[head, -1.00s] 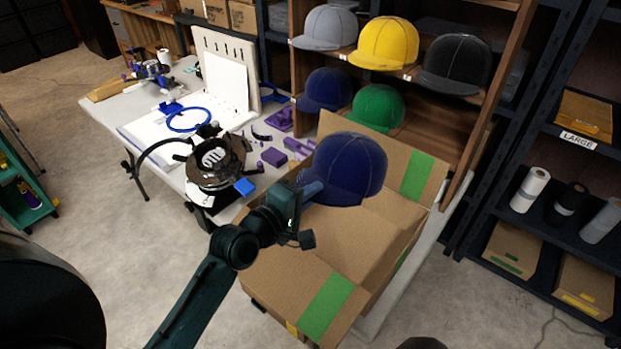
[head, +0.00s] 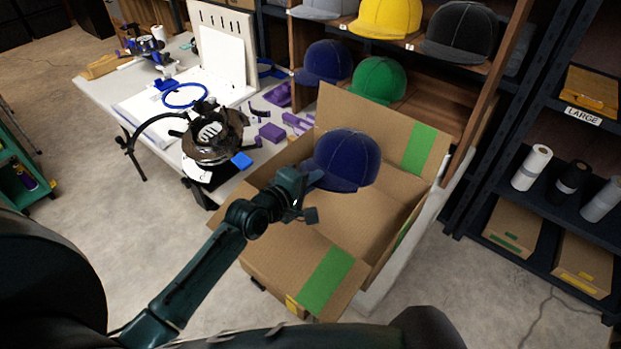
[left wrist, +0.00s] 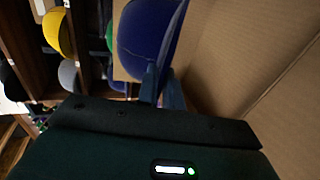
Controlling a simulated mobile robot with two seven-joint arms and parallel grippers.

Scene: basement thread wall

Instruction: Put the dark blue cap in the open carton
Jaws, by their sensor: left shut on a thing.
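A dark blue cap (head: 345,160) is held by my left gripper (head: 312,180) over the open carton. The gripper is shut on the cap's near left edge. In the left wrist view the cap (left wrist: 147,38) sits between the gripper's fingers (left wrist: 160,88), beside the carton's cardboard wall (left wrist: 245,50). The open carton (head: 375,215) has its flaps spread, with green tape on them. The cap hides part of the carton's back flap. A second dark blue cap (head: 324,62) sits in the lower left shelf cubby. My right gripper is not in view.
A green cap (head: 378,80), a yellow cap (head: 388,16) and a black cap (head: 461,32) stand on the wooden shelf. A worktable (head: 100,92) with a round machine (head: 213,138) lies left of the carton. A dark rack (head: 520,195) with rolls stands right.

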